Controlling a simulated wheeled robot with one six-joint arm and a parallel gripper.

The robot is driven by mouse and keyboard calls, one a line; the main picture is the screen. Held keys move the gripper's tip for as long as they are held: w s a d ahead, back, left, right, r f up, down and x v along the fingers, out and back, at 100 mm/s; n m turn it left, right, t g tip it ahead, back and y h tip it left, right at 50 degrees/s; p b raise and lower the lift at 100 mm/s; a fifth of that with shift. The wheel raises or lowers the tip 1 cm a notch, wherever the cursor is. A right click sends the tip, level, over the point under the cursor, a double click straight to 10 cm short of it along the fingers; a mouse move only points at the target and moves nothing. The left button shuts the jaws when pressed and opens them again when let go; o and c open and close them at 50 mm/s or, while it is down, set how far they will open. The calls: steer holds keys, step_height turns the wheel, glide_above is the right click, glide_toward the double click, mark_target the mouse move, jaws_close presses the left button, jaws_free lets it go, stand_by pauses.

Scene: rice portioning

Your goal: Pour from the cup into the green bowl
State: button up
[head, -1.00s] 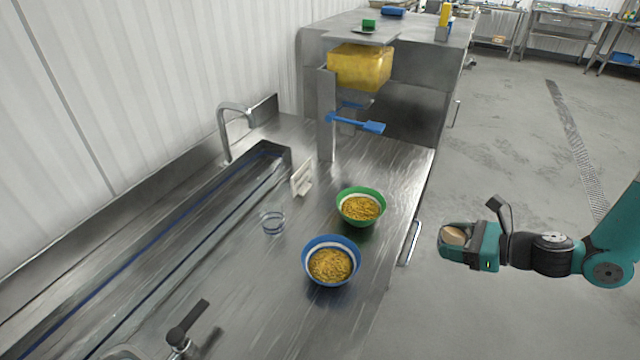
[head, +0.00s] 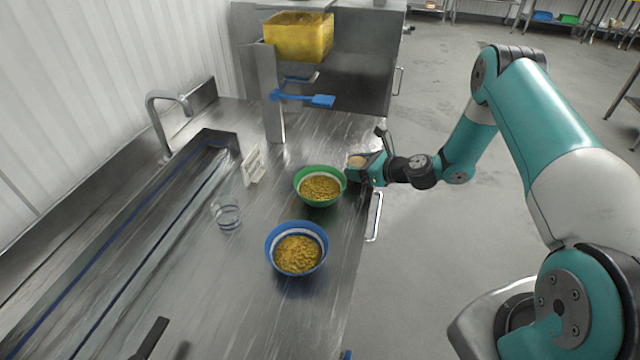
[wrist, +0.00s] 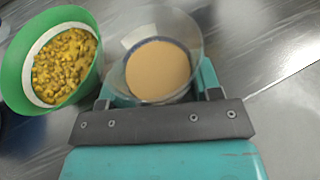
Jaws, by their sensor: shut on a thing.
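The green bowl (head: 340,172) stands on the steel counter near its right edge and holds yellow grains. It also shows at the left of the wrist view (wrist: 22,75). My gripper (head: 363,171) is shut on a clear cup (wrist: 187,38), which holds a tan filling. In the head view the cup (head: 356,160) is just right of the green bowl, close to its rim. In the wrist view the cup looks upright or nearly so, and I look down into it. I cannot tell whether cup and bowl touch.
A blue bowl (head: 272,250) with yellow grains stands in front of the green one. An empty-looking clear glass (head: 227,216) and a small white holder (head: 253,165) are to the left. A dispenser with a yellow hopper (head: 297,38) and blue lever (head: 310,99) stands behind.

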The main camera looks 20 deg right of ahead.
mark_target(348, 150)
steer(key=shift+w+m+h, duration=0.3)
steer(key=shift+w, duration=0.55)
steer(key=shift+s+a+r, duration=0.1)
steer(key=shift+r, duration=0.05)
steer(key=shift+s+a+r+n+t+h+p, duration=0.25)
steer(key=shift+a+n+h+p, duration=0.2)
steer(key=shift+n+p, duration=0.35)
steer(key=r+p, duration=0.2)
steer(key=a+r+n+h+p, duration=0.1)
steer(key=p, duration=0.1)
steer(key=shift+s+r+t, duration=0.15)
steer(key=shift+r+t, duration=0.1)
steer(key=shift+r, duration=0.05)
steer(key=shift+s+a+r+n+h+p, duration=0.15)
steer(key=shift+a+r+n+h+p, duration=0.15)
steer(key=shift+r+p, duration=0.2)
steer(key=shift+s+a+r+n+h+p, duration=0.1)
steer(key=shift+s+a+r+n+p, duration=0.1)
steer(key=shift+r+n+p, duration=0.2)
steer(key=shift+a+t, duration=0.15)
steer(key=shift+t, duration=0.15)
steer(key=shift+s+a+r+n+h, duration=0.15)
steer(key=shift+a+r+n+h, duration=0.15)
steer(key=shift+n, duration=0.2)
steer(key=shift+a+r+n+t+h+p, duration=0.1)
steer(key=shift+r+n+t+h+p, duration=0.15)
steer(key=shift+r+n+t+p, duration=0.2)
